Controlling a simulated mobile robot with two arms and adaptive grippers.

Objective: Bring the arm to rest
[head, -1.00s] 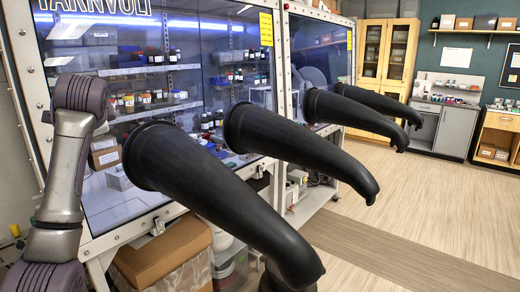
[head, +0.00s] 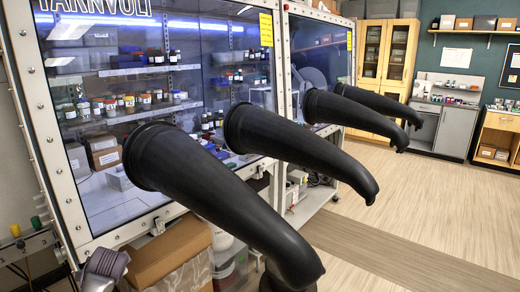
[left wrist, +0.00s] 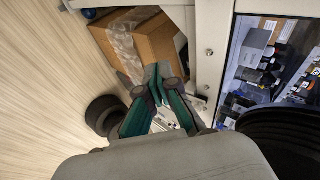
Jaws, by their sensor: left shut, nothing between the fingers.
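My left gripper (left wrist: 157,82) shows in the left wrist view, its teal-padded fingers shut with nothing between them. A taped cardboard box (left wrist: 140,42) lies beyond the fingertips in that view. In the head view only a small grey and purple part of my left arm (head: 104,268) shows at the bottom left, in front of the glovebox; the gripper itself is hidden there. My right gripper is not in either view.
Long black gloves (head: 215,190) (head: 300,150) stick out from the glovebox's window. The cardboard box (head: 170,252) stands below the window. Open wooden floor (head: 430,220) lies to the right. Cabinets (head: 388,60) and a counter stand at the back.

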